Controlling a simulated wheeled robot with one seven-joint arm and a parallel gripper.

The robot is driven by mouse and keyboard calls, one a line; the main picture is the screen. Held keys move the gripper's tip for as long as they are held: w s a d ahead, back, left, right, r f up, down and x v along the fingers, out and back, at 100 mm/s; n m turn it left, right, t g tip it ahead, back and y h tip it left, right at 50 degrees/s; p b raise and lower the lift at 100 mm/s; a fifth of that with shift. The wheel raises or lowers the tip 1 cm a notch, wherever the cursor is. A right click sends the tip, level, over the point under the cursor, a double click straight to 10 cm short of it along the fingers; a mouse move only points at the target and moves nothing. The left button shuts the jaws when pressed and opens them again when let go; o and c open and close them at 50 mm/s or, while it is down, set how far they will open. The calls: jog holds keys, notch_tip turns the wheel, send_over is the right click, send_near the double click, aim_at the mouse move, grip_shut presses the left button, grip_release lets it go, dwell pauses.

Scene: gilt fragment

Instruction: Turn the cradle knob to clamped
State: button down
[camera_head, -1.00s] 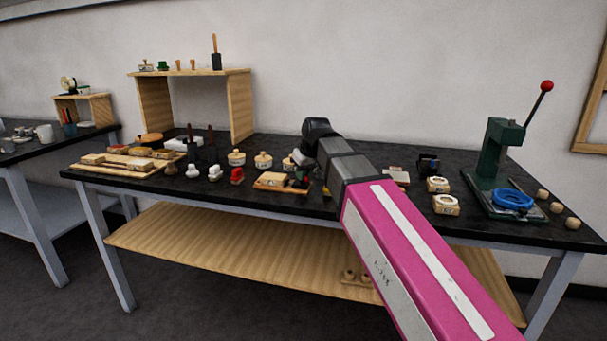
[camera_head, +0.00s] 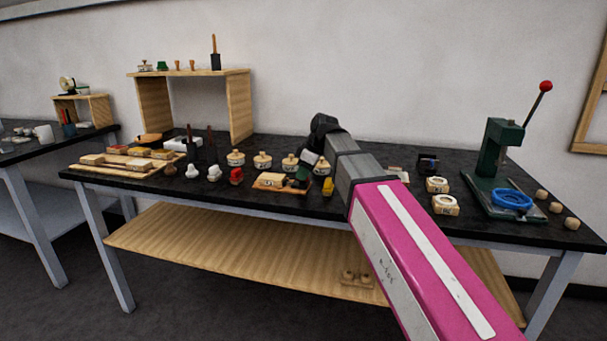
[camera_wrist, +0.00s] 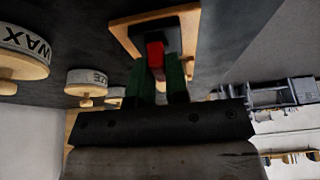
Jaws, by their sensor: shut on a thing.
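In the head view my gripper (camera_head: 301,176) reaches down at the cradle's right end, and the knob is hidden there. I cannot read the knob's setting.
Several round labelled jars (camera_head: 263,161) stand close behind the cradle; one in the wrist view (camera_wrist: 24,62) reads WAX. A yellow piece (camera_head: 328,187) stands just right of my gripper. A green press (camera_head: 497,160) is at the right.

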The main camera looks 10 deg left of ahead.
dwell(0.5)
jog(key=c, duration=1.1)
grip_release()
jog(key=v, duration=1.1)
